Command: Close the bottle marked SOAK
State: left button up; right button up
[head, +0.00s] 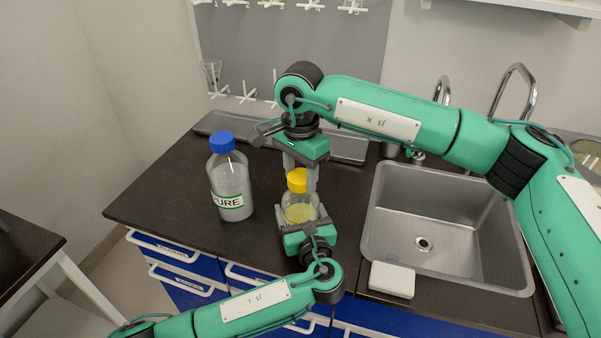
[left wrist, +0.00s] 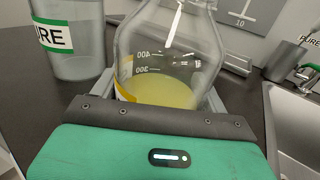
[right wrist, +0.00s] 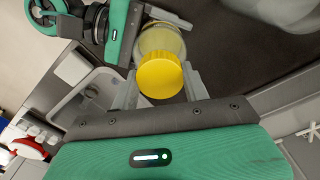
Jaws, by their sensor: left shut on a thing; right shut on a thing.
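A glass bottle (head: 299,209) with yellow liquid stands on the dark counter; it also shows in the left wrist view (left wrist: 165,62). Its label is mostly hidden, and I cannot read SOAK on it. My left gripper (head: 301,218) is shut around its body from the front. A yellow cap (head: 297,180) is at the bottle's mouth, in line with the neck, and shows in the right wrist view (right wrist: 160,76). I cannot tell whether the cap is fully seated.
A larger bottle (head: 230,180) with a blue cap and a PURE label stands to the left. A steel sink (head: 450,225) is to the right, with a white block (head: 392,279) at its front left. A pegboard (head: 290,50) is behind.

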jog(key=m, duration=1.7)
jog(key=shift+f, duration=0.1)
jog(key=m, duration=0.5)
jog(key=o, duration=1.2)
jog(key=shift+c, duration=0.2)
notch_tip(320, 180, up, 12)
